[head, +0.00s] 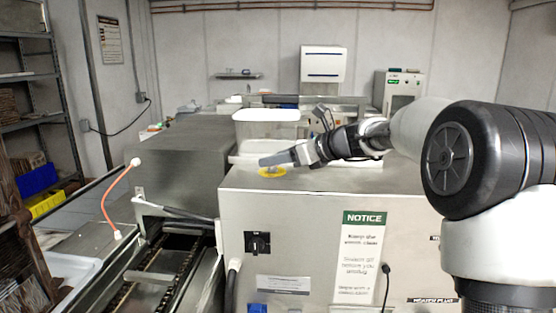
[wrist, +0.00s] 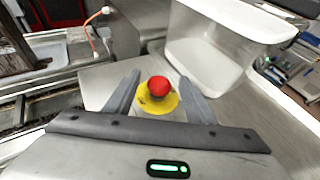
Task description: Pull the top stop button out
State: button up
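The top stop button (wrist: 159,87) shows in the wrist view as a red mushroom head on a round yellow plate (wrist: 158,103), on the metal top of the machine cabinet. In the head view the yellow plate (head: 272,172) shows on the cabinet top, and my gripper hides the red head. My gripper (wrist: 158,88) is open, with one finger on each side of the red head. Gaps show between the head and both fingers. In the head view my gripper (head: 270,161) reaches in from the right, low over the plate.
A white plastic bin (wrist: 205,50) stands just beyond the button; it also shows in the head view (head: 268,127). The metal cabinet (head: 310,235) carries a black rotary switch (head: 257,243) and a notice sign (head: 360,255). A conveyor (head: 165,275) runs along its left.

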jog(key=shift+f, duration=0.15)
jog(key=shift+s+d, duration=0.1)
jog(key=shift+d, duration=0.1)
jog(key=b+v, duration=0.1)
jog(key=v, duration=1.6)
